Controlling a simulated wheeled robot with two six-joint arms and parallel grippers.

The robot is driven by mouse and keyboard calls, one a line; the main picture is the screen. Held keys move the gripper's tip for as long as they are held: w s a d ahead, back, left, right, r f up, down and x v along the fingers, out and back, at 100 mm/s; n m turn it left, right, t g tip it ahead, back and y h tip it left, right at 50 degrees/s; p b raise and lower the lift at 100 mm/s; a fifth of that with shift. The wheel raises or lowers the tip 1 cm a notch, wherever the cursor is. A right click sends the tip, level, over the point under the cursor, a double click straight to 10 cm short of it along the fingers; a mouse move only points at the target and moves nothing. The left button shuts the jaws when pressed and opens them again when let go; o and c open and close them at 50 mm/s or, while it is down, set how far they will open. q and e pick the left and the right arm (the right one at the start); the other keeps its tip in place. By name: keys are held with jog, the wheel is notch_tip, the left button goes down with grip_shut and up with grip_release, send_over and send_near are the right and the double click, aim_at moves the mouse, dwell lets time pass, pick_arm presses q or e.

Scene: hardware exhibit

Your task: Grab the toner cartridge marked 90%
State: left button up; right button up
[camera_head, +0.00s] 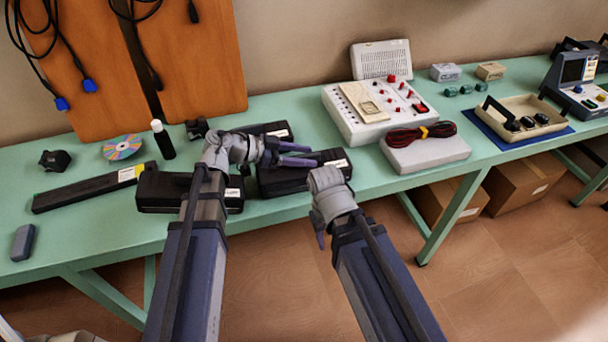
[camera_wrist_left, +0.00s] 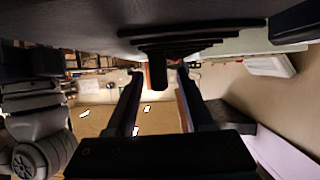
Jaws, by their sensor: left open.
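Several black cartridge-like cases lie on the green bench: one at the back (camera_head: 279,128), one at the front left (camera_head: 160,192) and one at the front right (camera_head: 285,183). Each has a small white label, too small to read, so I cannot tell which says 90%. My left gripper (camera_head: 312,155) is open, its two purple fingers over the front right case. In the left wrist view the fingers (camera_wrist_left: 158,85) stand apart, with a dark protrusion between their tips; I cannot tell what it belongs to. My right gripper (camera_head: 320,238) hangs by the bench's front edge, its jaws mostly hidden.
A white control box (camera_head: 345,118), a grey block with cable (camera_head: 425,155) and a tray (camera_head: 540,108) stand right. Cardboard boxes (camera_head: 525,185) sit below.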

pick_arm(q)
jog(key=shift+d+f, duration=0.1)
jog(key=shift+f, duration=0.1)
jog(key=shift+c, duration=0.4)
grip_shut()
dwell(0.8)
